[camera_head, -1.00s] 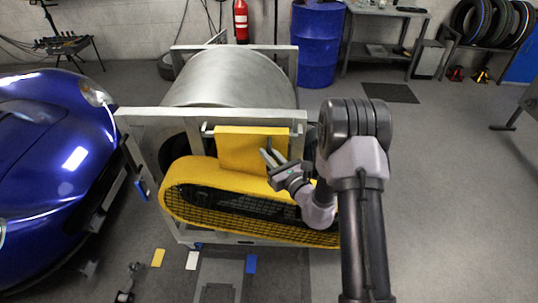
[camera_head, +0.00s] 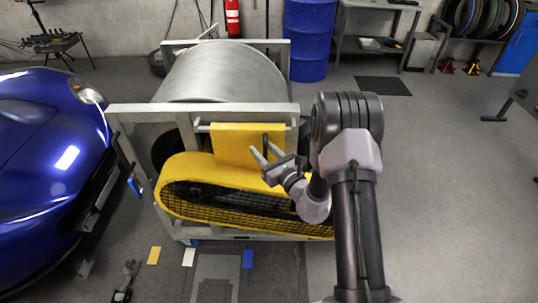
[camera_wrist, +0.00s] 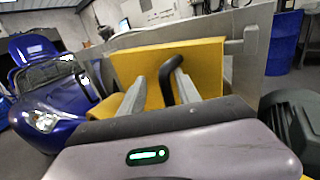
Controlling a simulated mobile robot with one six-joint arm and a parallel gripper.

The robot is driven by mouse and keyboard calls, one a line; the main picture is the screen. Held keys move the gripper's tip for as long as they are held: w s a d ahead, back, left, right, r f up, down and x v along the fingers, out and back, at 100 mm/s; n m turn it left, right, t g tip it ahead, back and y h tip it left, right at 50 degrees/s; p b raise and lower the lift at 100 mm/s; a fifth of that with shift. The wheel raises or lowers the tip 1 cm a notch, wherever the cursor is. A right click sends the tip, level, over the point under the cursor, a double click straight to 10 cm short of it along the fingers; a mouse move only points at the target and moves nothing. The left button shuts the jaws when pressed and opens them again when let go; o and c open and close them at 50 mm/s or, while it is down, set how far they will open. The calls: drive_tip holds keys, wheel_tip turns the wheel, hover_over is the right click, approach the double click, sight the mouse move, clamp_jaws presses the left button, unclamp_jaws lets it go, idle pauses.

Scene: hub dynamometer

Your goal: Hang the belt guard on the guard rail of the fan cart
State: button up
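The yellow belt guard (camera_head: 176,178) has a rounded long body with black mesh and an upright plate (camera_head: 231,143) at its back. The plate's top lies at the guard rail (camera_head: 203,127), a pale bar on the fan cart's frame (camera_head: 126,109), and appears to hang over it. The rail's end also shows in the wrist view (camera_wrist: 234,47). A black handle (camera_wrist: 167,82) stands out from the plate. My gripper (camera_head: 266,156) is open, its two fingers spread in front of the plate. In the wrist view the handle lies between the fingertips, with visible gaps; contact is unclear.
A large grey drum (camera_head: 220,75) sits in the frame behind the guard. A blue car (camera_head: 45,150) stands close on the left. A blue barrel (camera_head: 308,40) and a workbench (camera_head: 375,20) are at the back.

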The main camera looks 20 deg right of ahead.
drive_tip(key=v, duration=1.7)
drive_tip(key=s+a+r+n+g+y, duration=0.5)
drive_tip(key=a+r+n+g, duration=0.25)
drive_tip(key=a, duration=0.25)
drive_tip(key=s+a+r+n+g+y, duration=0.5)
drive_tip(key=a+r+n+g, duration=0.1)
drive_tip(key=a+n, duration=0.35)
drive_tip(key=s+a+n+g+h, duration=0.1)
drive_tip(key=s+n+g+h, duration=0.3)
drive_tip(key=s+n+h, duration=0.45)
drive_tip(key=d+r+n+t+h, duration=0.3)
drive_tip(key=d+r+t+h, duration=0.1)
drive_tip(key=d, duration=0.4)
drive_tip(key=shift+s+r+t+p, duration=0.35)
drive_tip(key=shift+r+t, duration=0.3)
drive_tip(key=shift+t, duration=0.3)
